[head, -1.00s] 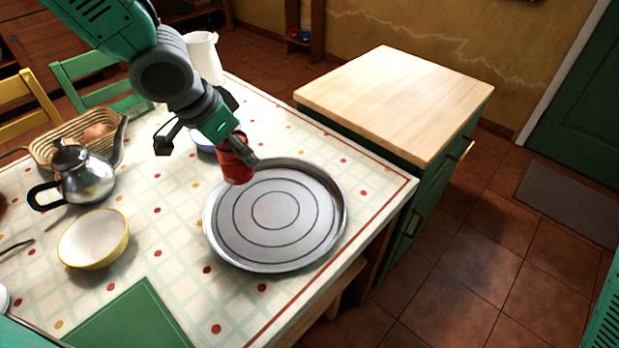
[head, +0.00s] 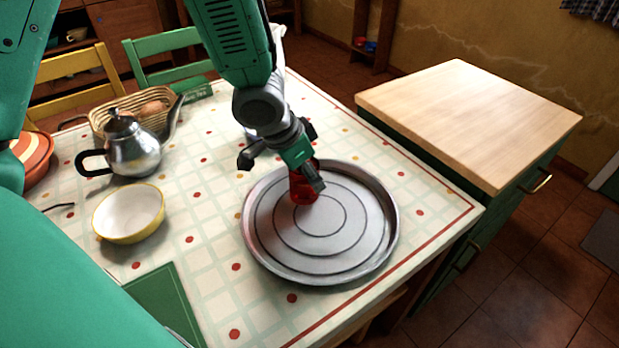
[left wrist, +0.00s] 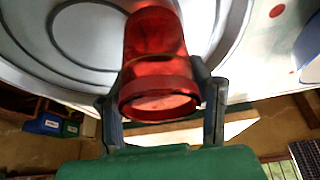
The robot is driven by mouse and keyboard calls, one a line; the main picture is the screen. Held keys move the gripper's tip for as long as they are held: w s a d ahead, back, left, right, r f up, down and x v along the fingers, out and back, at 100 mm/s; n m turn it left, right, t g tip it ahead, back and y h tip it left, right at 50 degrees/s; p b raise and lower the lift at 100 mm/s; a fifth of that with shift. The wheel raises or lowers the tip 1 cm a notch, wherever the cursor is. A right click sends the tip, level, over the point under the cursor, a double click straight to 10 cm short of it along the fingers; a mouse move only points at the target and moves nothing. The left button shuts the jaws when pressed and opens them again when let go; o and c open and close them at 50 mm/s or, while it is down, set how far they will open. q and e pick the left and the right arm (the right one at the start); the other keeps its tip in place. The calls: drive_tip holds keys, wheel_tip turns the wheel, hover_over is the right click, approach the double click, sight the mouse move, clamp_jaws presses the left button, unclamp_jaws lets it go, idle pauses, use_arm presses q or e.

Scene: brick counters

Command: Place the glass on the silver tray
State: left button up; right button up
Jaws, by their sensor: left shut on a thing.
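The red, see-through glass (head: 302,188) is over the upper left part of the round silver tray (head: 345,258) in the head view. My left gripper (head: 308,178) is shut on the glass and holds it roughly upright. The left wrist view shows the glass (left wrist: 156,60) between the two dark fingers of the gripper (left wrist: 160,100), with the ringed tray (left wrist: 40,50) behind it. I cannot tell whether the base of the glass touches the tray. My right gripper is not in view.
A yellow-rimmed bowl (head: 130,213), a metal teapot (head: 132,148) and a wicker basket (head: 128,108) stand left of the tray. A green mat (head: 165,305) lies at the front. A wood-topped cabinet (head: 470,115) stands beyond the table's right edge.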

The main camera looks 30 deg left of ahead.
use_arm(q)
drive_tip(key=shift+d, duration=0.15)
drive_tip(key=o, duration=1.4)
drive_tip(key=shift+d, duration=0.15)
drive_tip(key=shift+r, duration=0.15)
drive_tip(key=p+v, duration=0.5)
drive_tip(key=v, duration=0.5)
drive_tip(key=shift+r, duration=0.35)
drive_tip(key=shift+s+a+r, duration=0.3)
drive_tip(key=shift+s+r, duration=0.1)
drive_tip(key=shift+r, duration=0.15)
